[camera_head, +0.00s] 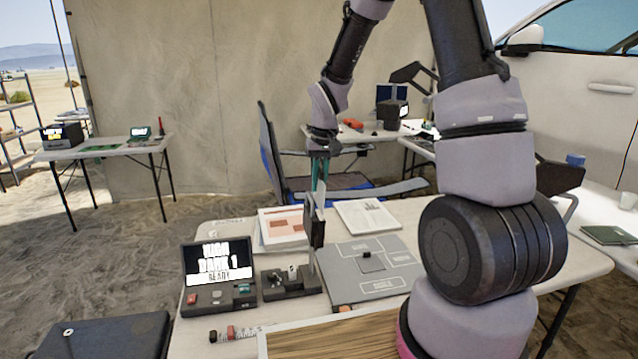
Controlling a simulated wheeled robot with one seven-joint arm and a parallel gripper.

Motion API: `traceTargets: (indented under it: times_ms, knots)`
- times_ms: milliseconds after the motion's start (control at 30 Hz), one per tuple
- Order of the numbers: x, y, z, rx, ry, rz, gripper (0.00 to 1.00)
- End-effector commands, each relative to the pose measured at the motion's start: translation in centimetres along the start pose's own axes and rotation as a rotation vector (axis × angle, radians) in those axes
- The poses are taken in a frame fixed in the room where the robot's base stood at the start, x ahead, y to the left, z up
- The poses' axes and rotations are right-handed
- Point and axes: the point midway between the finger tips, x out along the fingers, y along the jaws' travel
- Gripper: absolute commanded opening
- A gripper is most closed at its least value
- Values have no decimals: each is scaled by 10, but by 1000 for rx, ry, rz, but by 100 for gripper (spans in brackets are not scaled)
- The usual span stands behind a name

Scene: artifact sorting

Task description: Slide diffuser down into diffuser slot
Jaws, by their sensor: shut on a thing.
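My gripper (319,178) points down over the near table, its fingers largely seen from the side. It is shut on a thin upright dark panel, which I take to be the diffuser (317,228). The panel is beside or in front of a pale upright post, above the right part of a small black fixture (286,284) on the table. The diffuser slot itself is too small to make out in this fixture. I cannot tell whether the panel's lower edge touches the fixture.
A black device (219,262) with a screen reading "READY" stands left of the fixture. A grey labelled board (372,268) with a small dark block lies to the right. Papers (368,216) lie behind. A wood-topped tray (345,340) and a small red-and-black cylinder (240,332) are in front.

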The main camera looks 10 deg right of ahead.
Motion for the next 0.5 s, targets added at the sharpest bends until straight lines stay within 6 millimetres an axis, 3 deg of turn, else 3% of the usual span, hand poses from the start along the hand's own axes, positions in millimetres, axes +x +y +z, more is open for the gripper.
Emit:
traceTargets:
  times_ms: [500]
  knots:
    - [8, 0, 1, 0, 0, 0, 0]
